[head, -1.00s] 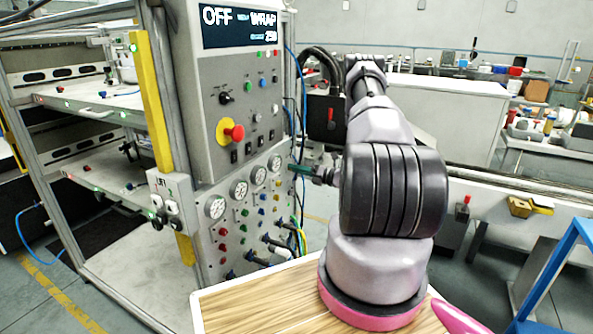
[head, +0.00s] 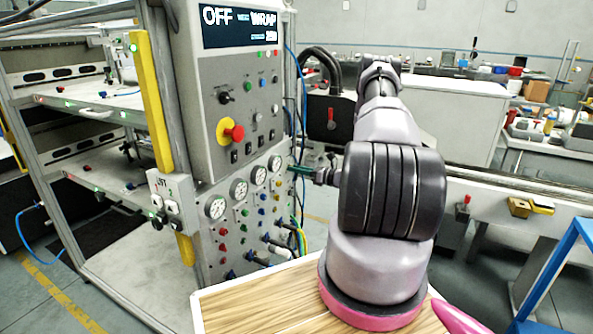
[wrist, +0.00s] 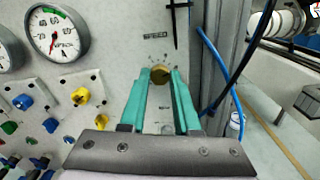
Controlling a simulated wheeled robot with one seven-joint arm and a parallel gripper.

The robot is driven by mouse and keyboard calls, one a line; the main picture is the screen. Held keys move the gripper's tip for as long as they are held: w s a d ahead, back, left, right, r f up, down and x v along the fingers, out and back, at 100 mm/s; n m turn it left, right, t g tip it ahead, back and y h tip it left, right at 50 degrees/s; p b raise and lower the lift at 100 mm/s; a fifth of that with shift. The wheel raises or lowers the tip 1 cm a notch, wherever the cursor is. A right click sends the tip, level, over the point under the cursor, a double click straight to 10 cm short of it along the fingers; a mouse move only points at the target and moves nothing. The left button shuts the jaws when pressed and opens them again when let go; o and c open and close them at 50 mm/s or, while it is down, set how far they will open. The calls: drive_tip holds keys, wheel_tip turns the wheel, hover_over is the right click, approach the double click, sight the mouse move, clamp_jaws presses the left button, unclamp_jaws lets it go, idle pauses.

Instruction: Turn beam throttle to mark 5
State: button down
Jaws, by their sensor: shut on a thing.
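A gold-yellow knob (wrist: 161,71) sits on the grey panel in the wrist view, with small marks around it and lettering above it. I take it for the beam throttle, though the mark numbers are too small to read. My gripper (wrist: 160,79) has its two green fingers on either side of the knob and is shut on it. In the head view my gripper (head: 299,170) reaches the right edge of the control panel (head: 207,128). The knob is not discernible there, and its pointer direction cannot be told.
In the wrist view, a round gauge (wrist: 56,36) and yellow knobs (wrist: 23,102) lie left of the fingers. A blue hose (wrist: 222,64) and dark cables run close on the right. A red and yellow stop button (head: 234,132) is on the panel.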

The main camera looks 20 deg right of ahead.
drive_tip(key=n, duration=1.3)
drive_tip(key=shift+s+f, duration=0.1)
drive_tip(key=shift+n, duration=0.3)
drive_tip(key=c, duration=0.6)
unclamp_jaws()
drive_tip(key=v, duration=1)
drive_tip(key=shift+s+d, duration=0.3)
